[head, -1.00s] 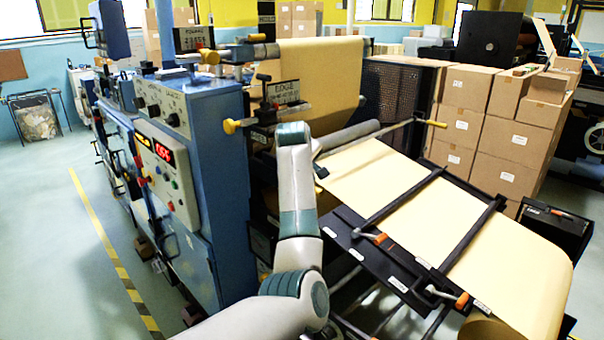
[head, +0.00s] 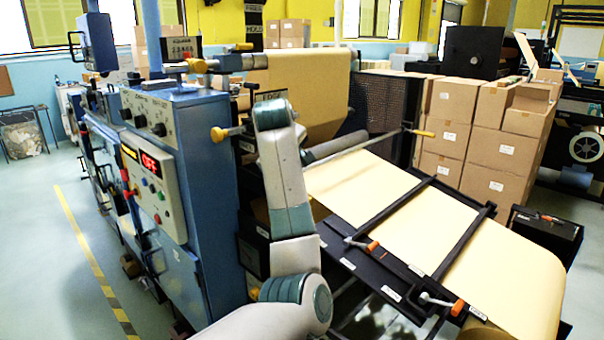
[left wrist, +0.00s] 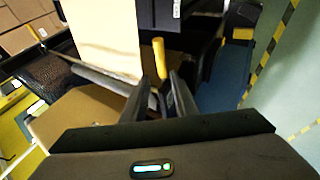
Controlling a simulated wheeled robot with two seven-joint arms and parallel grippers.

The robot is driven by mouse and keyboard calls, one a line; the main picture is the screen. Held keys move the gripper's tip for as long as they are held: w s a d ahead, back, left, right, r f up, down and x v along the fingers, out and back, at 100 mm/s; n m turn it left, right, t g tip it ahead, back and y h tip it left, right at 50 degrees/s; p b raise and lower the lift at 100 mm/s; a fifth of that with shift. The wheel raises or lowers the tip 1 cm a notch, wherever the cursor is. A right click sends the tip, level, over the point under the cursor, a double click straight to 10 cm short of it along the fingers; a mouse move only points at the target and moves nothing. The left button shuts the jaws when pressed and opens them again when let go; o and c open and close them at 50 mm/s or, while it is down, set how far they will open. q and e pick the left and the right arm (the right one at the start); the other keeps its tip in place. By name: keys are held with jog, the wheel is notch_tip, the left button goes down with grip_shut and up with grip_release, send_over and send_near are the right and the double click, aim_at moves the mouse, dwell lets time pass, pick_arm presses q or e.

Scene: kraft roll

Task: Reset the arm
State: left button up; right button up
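My left arm (head: 285,190) rises from the bottom of the head view and bends over in front of the blue machine. Its gripper is hidden behind the arm there. In the left wrist view the left gripper (left wrist: 163,88) shows two dark fingers, apart, with nothing between them. A yellow handle (left wrist: 158,52) lies beyond the fingertips, and I cannot tell how far. My right arm and gripper are not in view.
The blue machine (head: 205,210) has a control panel with a red display (head: 151,163) reading OFF. A kraft paper web (head: 385,215) slopes over a black frame at right. Stacked cartons (head: 500,130) stand behind. Floor at left is open, with a striped line (head: 90,250).

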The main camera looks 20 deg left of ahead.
pick_arm(q)
jog(key=s+f+m+g, duration=0.1)
jog(key=s+f+m, duration=0.1)
jog(key=s+f, duration=0.7)
jog(key=s+f+m+y, duration=0.1)
jog(key=s+f+m, duration=0.25)
jog(key=f, duration=0.95)
jog(key=s+f+m+g, duration=0.1)
jog(key=s+f+m, duration=0.1)
jog(key=s+f, duration=0.65)
jog(key=s+d+f+m+g+h, duration=0.1)
jog(key=s+d+f+m, duration=0.25)
jog(key=s, duration=0.75)
jog(key=s+d+f+m+h, duration=0.1)
jog(key=s+d+f+m, duration=0.3)
jog(key=s, duration=0.7)
jog(key=s+d+f+m+g+h, duration=0.1)
jog(key=s+d+f+m, duration=0.15)
jog(key=s+f, duration=0.65)
jog(key=s+f+g+b, duration=0.1)
jog(key=s+f, duration=0.1)
jog(key=f, duration=1.2)
jog(key=s+f+b, duration=0.2)
jog(key=f, duration=1.3)
jog(key=s+a+f+g+b, duration=0.1)
jog(key=s+a+f+b, duration=0.1)
jog(key=s+f, duration=1.5)
jog(key=shift+s+a+f+g, duration=0.25)
jog(key=shift+s+f+g, duration=0.05)
jog(key=shift+f, duration=0.6)
